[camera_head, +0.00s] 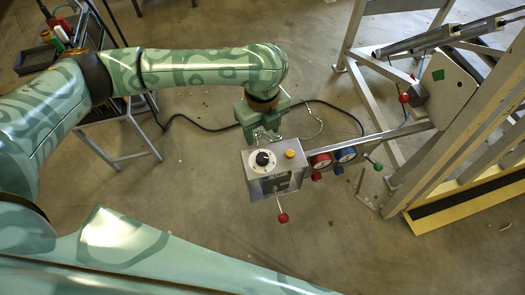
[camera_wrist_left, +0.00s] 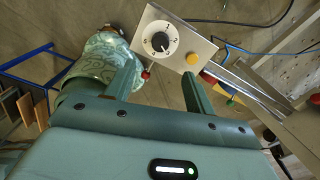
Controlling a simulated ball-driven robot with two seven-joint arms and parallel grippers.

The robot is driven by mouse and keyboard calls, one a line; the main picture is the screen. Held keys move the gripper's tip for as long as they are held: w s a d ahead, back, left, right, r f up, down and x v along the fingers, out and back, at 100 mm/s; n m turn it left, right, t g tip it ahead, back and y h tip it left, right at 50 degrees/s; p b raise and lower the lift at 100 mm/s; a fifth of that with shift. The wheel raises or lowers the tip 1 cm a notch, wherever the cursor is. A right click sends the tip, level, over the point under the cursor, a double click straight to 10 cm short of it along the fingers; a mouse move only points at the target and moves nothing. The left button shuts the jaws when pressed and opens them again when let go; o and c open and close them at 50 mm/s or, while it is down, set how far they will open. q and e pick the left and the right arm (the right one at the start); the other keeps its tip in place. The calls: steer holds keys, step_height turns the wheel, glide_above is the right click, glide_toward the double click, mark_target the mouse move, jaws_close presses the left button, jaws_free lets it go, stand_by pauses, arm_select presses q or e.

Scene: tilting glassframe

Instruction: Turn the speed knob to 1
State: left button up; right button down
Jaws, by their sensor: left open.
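The speed knob (camera_head: 262,158) is a small black knob on a white round dial, on the top face of a grey metal control box (camera_head: 257,182). In the left wrist view the knob (camera_wrist_left: 160,42) and its dial marks show, but I cannot tell surely which mark it points to. My left gripper (camera_head: 263,134) is just behind the box in the head view, apart from the knob. In the left wrist view its two fingers are spread and empty (camera_wrist_left: 162,66), with the dial beyond and between their tips. My right gripper is not in view.
A yellow button (camera_head: 290,153) sits beside the dial. A red-knobbed lever (camera_head: 282,217) hangs below the box. A dark cable crosses the floor. A tool cart stands upper left.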

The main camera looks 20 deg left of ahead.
mark_target(262, 157)
arm_select(q)
step_height(262, 157, down, 12)
steer(key=b, duration=0.5)
steer(key=shift+w+b, duration=0.1)
steer(key=shift+b, duration=0.25)
steer(key=c, duration=1)
steer(key=shift+o, duration=0.2)
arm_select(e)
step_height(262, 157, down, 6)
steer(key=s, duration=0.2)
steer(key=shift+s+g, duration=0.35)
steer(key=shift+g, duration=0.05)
